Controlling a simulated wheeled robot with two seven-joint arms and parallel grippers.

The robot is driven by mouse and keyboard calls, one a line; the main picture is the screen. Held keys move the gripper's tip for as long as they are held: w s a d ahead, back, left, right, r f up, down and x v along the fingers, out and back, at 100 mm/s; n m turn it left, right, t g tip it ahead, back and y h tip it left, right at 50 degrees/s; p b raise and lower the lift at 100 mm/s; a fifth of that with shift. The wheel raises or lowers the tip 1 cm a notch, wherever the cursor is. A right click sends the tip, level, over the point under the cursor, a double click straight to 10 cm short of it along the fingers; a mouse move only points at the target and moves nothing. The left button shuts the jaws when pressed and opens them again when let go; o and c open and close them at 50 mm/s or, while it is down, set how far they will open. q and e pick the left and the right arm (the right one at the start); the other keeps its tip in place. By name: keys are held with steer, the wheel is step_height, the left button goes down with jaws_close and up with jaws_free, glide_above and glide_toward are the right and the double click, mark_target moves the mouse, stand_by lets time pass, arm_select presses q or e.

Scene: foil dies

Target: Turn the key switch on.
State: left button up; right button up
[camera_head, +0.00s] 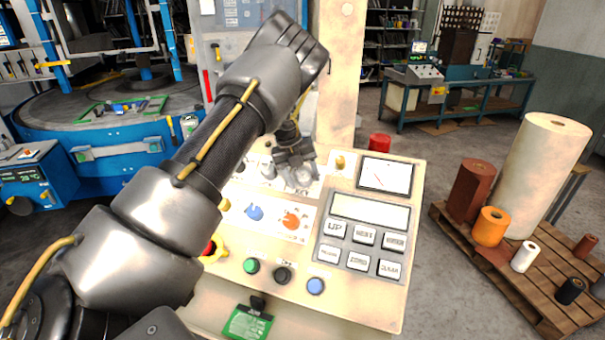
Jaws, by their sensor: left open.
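The cream control panel (385,290) fills the lower middle of the view. A small black part (258,301) with a hanging green tag (247,322) sits at its front edge; it looks like a key in a switch, but its turned position is too small to tell. My left arm crosses from the lower left over the panel. My left gripper (296,178) points down over the panel's upper part, well behind the green tag. It is open, and I see nothing held in it. Whether it touches a control beneath is hard to tell. My right gripper is out of view.
A red emergency button (208,248) is partly hidden by my arm. Green (251,266), black (283,275) and blue (316,286) buttons line the front. A pallet (500,278) with rolls stands right.

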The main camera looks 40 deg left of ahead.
arm_select(q)
steer(key=shift+w+f, duration=0.1)
steer(key=shift+f, duration=0.05)
steer(key=c, duration=1)
